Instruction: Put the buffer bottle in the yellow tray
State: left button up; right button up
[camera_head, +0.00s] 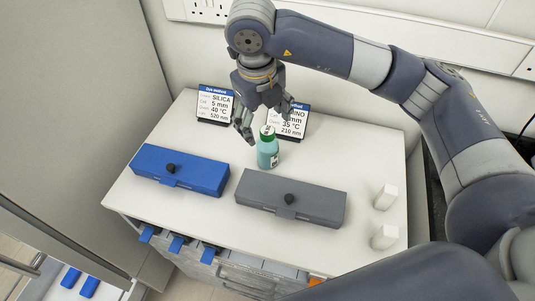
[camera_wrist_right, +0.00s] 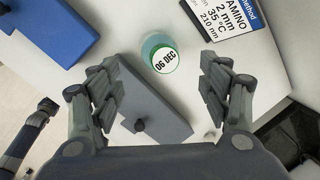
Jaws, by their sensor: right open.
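A teal bottle with a green cap (camera_head: 268,147), which I take for the buffer bottle, stands upright on the white bench top. In the right wrist view its cap, labelled "06 DEC" (camera_wrist_right: 164,60), shows from above, just beyond and between my fingertips. My right gripper (camera_head: 264,120) is open and empty at the bottle's cap; I cannot tell whether it touches. In the right wrist view its fingers (camera_wrist_right: 163,80) are spread wide. A dark part at the lower left of that view looks like my left gripper (camera_wrist_right: 45,108); its jaws are unclear. No yellow tray is in view.
A blue case (camera_head: 180,170) and a grey case (camera_head: 291,198) lie in front of the bottle. Two method cards (camera_head: 215,103) (camera_head: 294,120) stand behind. Two white blocks (camera_head: 386,196) (camera_head: 384,237) stand at the right. Blue-handled drawers (camera_head: 178,245) are below the front edge.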

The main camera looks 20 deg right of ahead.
aim_at(265, 139)
jog(key=m+b, duration=0.1)
jog(key=m, duration=0.1)
jog(key=f+m, duration=0.1)
jog(key=m+t+b, duration=0.1)
jog(key=m, duration=0.1)
jog(key=shift+s+a+f+m+h+b, duration=0.15)
jog(key=shift+s+a+m+h+b, duration=0.15)
jog(key=shift+s, duration=0.1)
jog(key=m, duration=0.1)
jog(key=m+b, duration=0.1)
jog(key=m, duration=0.1)
jog(key=m+b, duration=0.1)
jog(key=m, duration=0.1)
jog(key=shift+s+a+f+t, duration=0.15)
jog(key=shift+s+f+t, duration=0.05)
jog(key=shift+s+t, duration=0.2)
jog(key=shift+x, duration=2.75)
jog(key=shift+f, duration=0.55)
jog(key=shift+d+x, duration=0.2)
jog(key=shift+x, duration=1.9)
jog(key=shift+r+h, duration=0.1)
jog(key=shift+h, duration=0.2)
jog(key=c, duration=1.4)
